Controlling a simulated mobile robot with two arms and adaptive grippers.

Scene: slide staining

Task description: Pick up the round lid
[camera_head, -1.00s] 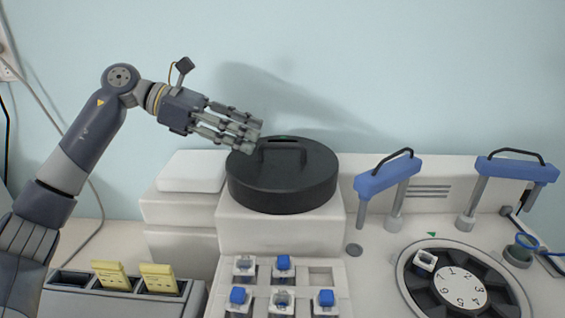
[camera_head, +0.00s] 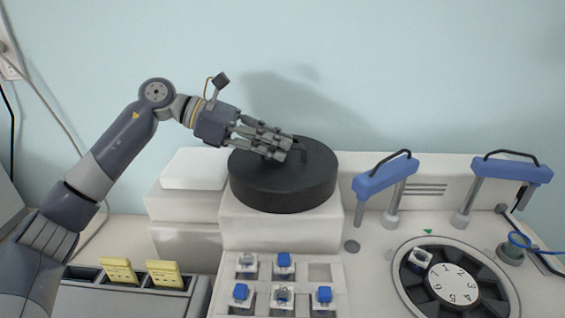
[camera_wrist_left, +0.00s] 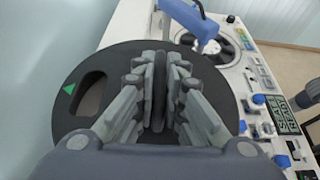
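The round lid (camera_head: 283,190) is a thick black disc with a raised bar handle. It lies flat on a white block at the centre of the head view. My left gripper (camera_head: 284,150) reaches over it from the left, with its fingers at the handle. In the left wrist view, the lid (camera_wrist_left: 62,75) fills much of the picture, and the handle (camera_wrist_left: 158,90) stands between the two rows of fingers (camera_wrist_left: 158,75). The fingers look open around it; firm contact cannot be seen.
A bottle rack (camera_head: 245,268) with blue-capped bottles stands in front of the lid. A numbered carousel (camera_head: 455,284) and two blue-topped posts (camera_head: 385,178) (camera_head: 511,171) are to the right. Yellow holders (camera_head: 165,273) sit front left. The wall is close behind.

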